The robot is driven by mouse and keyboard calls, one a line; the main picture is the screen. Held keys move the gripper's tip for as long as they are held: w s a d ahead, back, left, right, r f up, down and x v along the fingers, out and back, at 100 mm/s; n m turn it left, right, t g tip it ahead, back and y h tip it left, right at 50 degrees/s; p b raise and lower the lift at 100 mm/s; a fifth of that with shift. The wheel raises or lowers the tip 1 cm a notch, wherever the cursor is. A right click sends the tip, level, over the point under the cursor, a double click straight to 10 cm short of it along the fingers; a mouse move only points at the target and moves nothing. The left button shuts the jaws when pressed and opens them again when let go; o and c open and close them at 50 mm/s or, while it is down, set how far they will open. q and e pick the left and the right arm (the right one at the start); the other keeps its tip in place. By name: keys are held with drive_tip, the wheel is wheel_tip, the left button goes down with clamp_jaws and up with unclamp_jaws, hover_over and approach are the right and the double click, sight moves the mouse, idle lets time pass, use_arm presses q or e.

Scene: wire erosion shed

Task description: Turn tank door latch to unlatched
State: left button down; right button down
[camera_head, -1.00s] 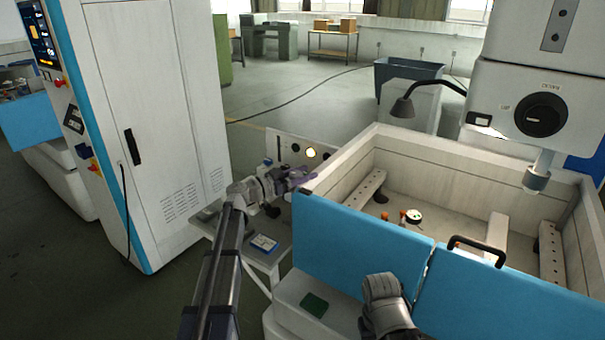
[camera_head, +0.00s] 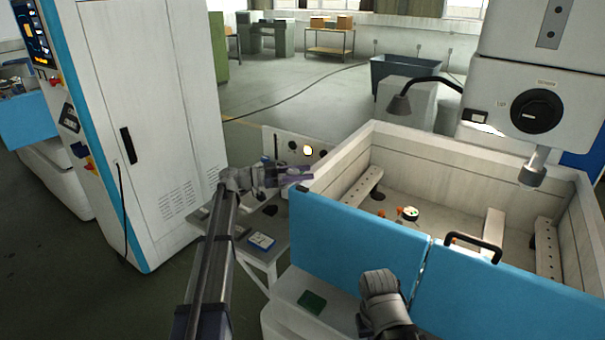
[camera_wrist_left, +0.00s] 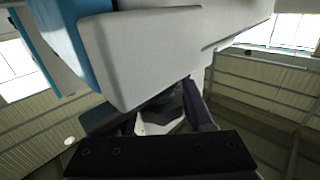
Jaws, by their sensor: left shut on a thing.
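The tank (camera_head: 400,138) stands at the right with a blue door (camera_head: 355,250) on its front. My left gripper (camera_head: 302,176), with purple fingers, is at the tank's near left corner, just above the door's left end. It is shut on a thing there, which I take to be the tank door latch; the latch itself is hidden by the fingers. In the left wrist view the gripper (camera_wrist_left: 165,112) shows from behind, with a pale block close above it. My right gripper is not in view; only a grey link of my right arm shows.
A white cabinet (camera_head: 160,110) is at the left. A black handle (camera_head: 474,243) is on the right door panel. The floor beyond is open.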

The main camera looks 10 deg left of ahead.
use_arm(q)
drive_tip(key=shift+w+r, duration=0.15)
drive_tip(key=shift+c, duration=1.4)
unclamp_jaws()
drive_tip(key=v, duration=0.8)
